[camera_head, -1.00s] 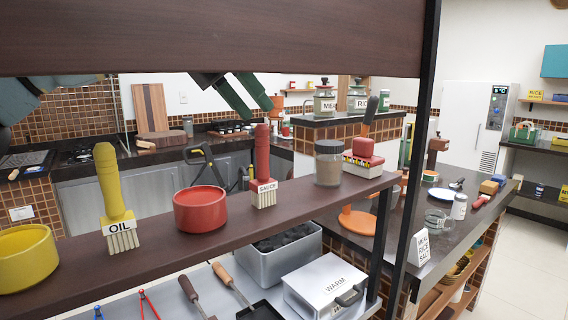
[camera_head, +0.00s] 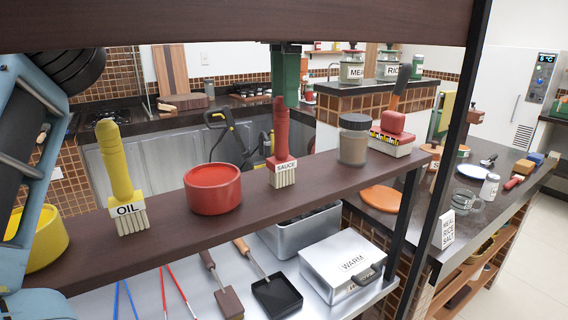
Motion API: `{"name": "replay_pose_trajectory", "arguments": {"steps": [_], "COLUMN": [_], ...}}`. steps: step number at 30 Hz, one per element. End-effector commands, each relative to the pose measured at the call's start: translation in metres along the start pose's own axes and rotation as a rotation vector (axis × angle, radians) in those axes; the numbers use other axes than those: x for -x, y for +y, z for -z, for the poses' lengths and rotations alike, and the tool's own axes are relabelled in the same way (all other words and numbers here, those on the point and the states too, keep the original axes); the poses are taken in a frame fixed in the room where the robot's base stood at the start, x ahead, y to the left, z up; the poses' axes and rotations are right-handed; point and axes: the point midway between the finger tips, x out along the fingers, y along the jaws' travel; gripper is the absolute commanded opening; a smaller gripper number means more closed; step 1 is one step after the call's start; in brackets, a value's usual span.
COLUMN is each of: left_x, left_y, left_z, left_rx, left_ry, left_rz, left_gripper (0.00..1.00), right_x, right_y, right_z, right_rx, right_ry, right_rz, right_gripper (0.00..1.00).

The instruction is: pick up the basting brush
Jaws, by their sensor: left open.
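A yellow brush (camera_head: 117,170) marked OIL stands farther left on the same shelf. My blue arm (camera_head: 30,180) comes in at the left. My right gripper is not in view.
A red pot (camera_head: 213,190) stands between the brushes, and a yellow bowl (camera_head: 48,236) is at the left. A dark upper board (camera_head: 230,22) and a black post (camera_head: 452,150) bound the space.

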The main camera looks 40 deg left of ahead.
Motion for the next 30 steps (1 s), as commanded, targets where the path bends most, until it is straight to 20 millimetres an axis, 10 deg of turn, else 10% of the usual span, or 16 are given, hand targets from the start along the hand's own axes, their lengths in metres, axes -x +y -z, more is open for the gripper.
{"name": "replay_pose_trajectory", "arguments": {"steps": [30], "left_x": [-0.059], "left_y": [0.004], "left_z": [0.004], "left_rx": [0.003], "left_ry": [-0.003], "left_rz": [0.002], "left_gripper": [0.48], "right_x": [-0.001], "right_y": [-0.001], "right_z": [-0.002], "right_rx": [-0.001], "right_ry": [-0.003], "right_rz": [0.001], "right_gripper": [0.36]}}
